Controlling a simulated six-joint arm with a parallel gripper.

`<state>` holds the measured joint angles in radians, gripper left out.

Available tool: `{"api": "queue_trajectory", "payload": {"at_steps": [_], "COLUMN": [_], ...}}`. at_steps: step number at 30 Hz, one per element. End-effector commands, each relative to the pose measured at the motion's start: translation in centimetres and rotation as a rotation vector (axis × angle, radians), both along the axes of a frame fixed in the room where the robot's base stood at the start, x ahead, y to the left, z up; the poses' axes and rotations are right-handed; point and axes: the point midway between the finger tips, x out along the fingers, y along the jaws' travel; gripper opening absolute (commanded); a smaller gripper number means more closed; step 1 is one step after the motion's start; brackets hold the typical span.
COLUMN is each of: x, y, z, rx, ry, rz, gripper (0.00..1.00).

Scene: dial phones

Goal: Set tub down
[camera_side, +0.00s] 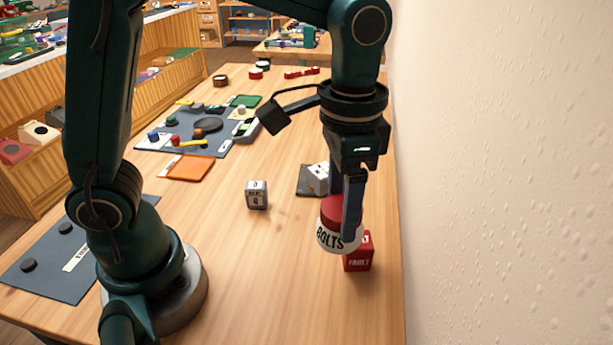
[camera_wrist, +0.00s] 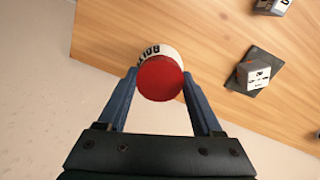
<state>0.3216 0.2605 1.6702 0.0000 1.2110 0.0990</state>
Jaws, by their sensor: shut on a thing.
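The tub (camera_side: 336,236) is white with a red lid and the word BOLTS on its side. My gripper (camera_side: 344,213) is shut on it, with one finger on each side of the lid. In the wrist view the tub's red lid (camera_wrist: 160,78) sits between the two fingertips (camera_wrist: 160,88), and part of the BOLTS label shows beyond it. In the side view the tub hangs slightly tilted beside and partly in front of a red box (camera_side: 358,258). I cannot tell whether its base touches the table or the box.
A white block (camera_side: 318,177) stands on a dark square mat (camera_side: 305,187) behind the tub. A grey-white block (camera_side: 256,194) stands to the left. An orange tray (camera_side: 188,168) and a grey mat with phone parts lie farther back. A wall (camera_side: 500,170) runs along the right.

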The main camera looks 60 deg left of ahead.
Motion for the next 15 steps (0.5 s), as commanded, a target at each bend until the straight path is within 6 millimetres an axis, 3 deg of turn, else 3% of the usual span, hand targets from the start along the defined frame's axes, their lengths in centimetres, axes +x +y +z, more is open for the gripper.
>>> {"api": "queue_trajectory", "payload": {"at_steps": [8,11,15], "x": [1.5,3.0,5.1], "y": [2.1,4.2,8.6], "z": [1.7,1.9,2.0], "rx": [-0.004,-0.004,-0.004], "ry": [-0.015,-0.019,-0.026], "rz": [0.014,0.091,0.240], "gripper": [0.00,0.00,0.00]}}
